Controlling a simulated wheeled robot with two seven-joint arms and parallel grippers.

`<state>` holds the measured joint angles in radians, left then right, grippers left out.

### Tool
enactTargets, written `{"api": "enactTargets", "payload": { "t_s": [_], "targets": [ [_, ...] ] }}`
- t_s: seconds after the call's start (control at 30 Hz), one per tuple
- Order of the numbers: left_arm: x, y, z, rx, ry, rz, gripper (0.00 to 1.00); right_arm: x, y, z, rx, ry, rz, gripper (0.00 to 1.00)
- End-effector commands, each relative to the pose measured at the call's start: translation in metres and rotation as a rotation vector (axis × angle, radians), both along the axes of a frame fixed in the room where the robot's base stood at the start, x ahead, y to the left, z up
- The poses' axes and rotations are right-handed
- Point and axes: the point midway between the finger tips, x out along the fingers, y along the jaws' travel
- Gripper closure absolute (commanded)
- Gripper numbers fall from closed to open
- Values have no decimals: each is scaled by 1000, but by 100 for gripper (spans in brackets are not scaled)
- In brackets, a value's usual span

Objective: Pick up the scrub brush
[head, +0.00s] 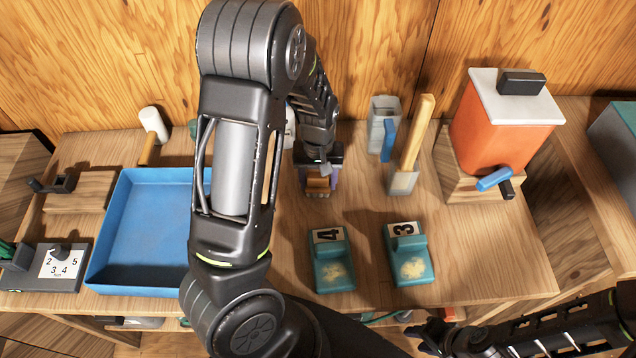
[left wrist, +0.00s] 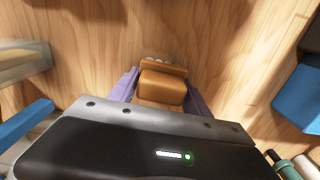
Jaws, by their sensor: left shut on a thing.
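The scrub brush (head: 317,185) has a light brown wooden block body and sits near the middle of the bench, partly hidden under my gripper. In the left wrist view the brush (left wrist: 162,88) shows between two purple fingers, with a pale row of bristles at its far edge. My left gripper (head: 319,178) points down and is shut on the brush; it also shows in the left wrist view (left wrist: 160,95). Whether the brush touches the bench is hard to tell. My right gripper (head: 428,338) is at the bottom of the head view, below the bench's front edge; its fingers are unclear.
A blue tray (head: 140,240) lies left, partly behind my left arm. Two teal blocks labelled 4 (head: 333,262) and 3 (head: 408,255) lie in front. A metal cup with a blue handle (head: 384,112), a wooden-handled scraper (head: 417,135) and an orange box (head: 495,130) stand right.

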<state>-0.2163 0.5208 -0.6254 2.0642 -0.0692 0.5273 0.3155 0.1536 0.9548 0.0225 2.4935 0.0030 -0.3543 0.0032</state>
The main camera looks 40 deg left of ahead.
Motion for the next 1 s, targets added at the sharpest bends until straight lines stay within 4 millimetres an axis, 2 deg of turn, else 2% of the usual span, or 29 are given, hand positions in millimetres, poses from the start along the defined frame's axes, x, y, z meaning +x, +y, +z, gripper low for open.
{"api": "enactTargets", "payload": {
  "t_s": [0.03,0.23,0.57,0.77,1.0],
  "targets": [
    [0,0,0,0,0,0,69,0,0,0,0,0,0,64],
    [0,0,0,0,0,0,86,0,0,0,0,0,0,64],
    [1,0,5,0,-2,-1,86,0,0,0,0,0,0,64],
    [2,-1,33,-1,-6,-1,86,0,0,1,0,0,0,64],
    [1,0,80,-1,-6,-2,86,0,0,3,-1,1,-1,64]
  ]
}}
